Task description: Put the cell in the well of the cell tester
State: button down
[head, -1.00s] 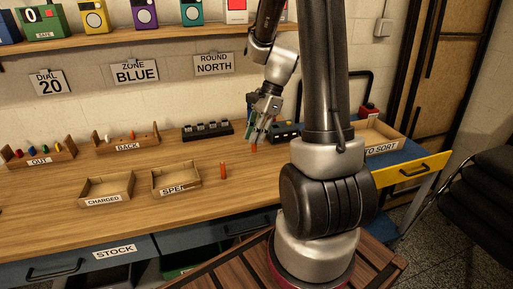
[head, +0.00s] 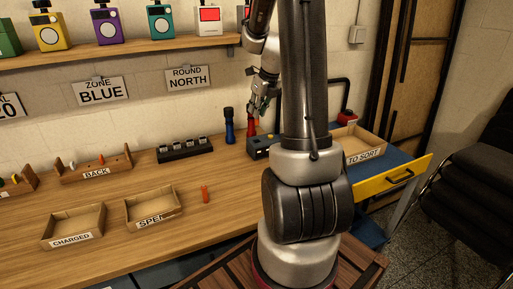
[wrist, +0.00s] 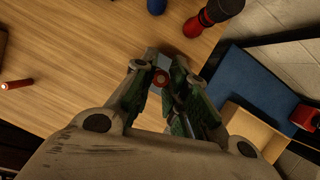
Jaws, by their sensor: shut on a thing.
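My gripper (head: 260,104) is raised above the back right of the bench, near the cell tester. In the wrist view my gripper (wrist: 163,88) is shut on a cell (wrist: 160,78), seen end-on as a reddish ring with a pale centre. The cell tester, a small blue-grey box (head: 262,148), stands on the bench below my gripper. A grey part below the cell (wrist: 153,56) in the wrist view looks like the tester. The well is hidden, and I cannot tell the gap between cell and tester. A second orange-red cell (head: 205,195) stands on the bench; it also shows in the wrist view (wrist: 17,85).
A blue torch (head: 229,127) and a red torch (head: 251,127) stand close by the tester. A black slotted holder (head: 184,150) is to the left. Trays marked CHARGED (head: 72,241), SPE… (head: 152,221) and TO SORT (head: 362,156) are on the bench.

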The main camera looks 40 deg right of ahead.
jog(key=shift+f, duration=0.15)
jog(key=shift+m, duration=0.3)
notch_tip(320, 180, down, 10)
jog(key=shift+r, duration=0.1)
jog(key=c, duration=1.4)
grip_release()
jog(key=shift+c, duration=0.2)
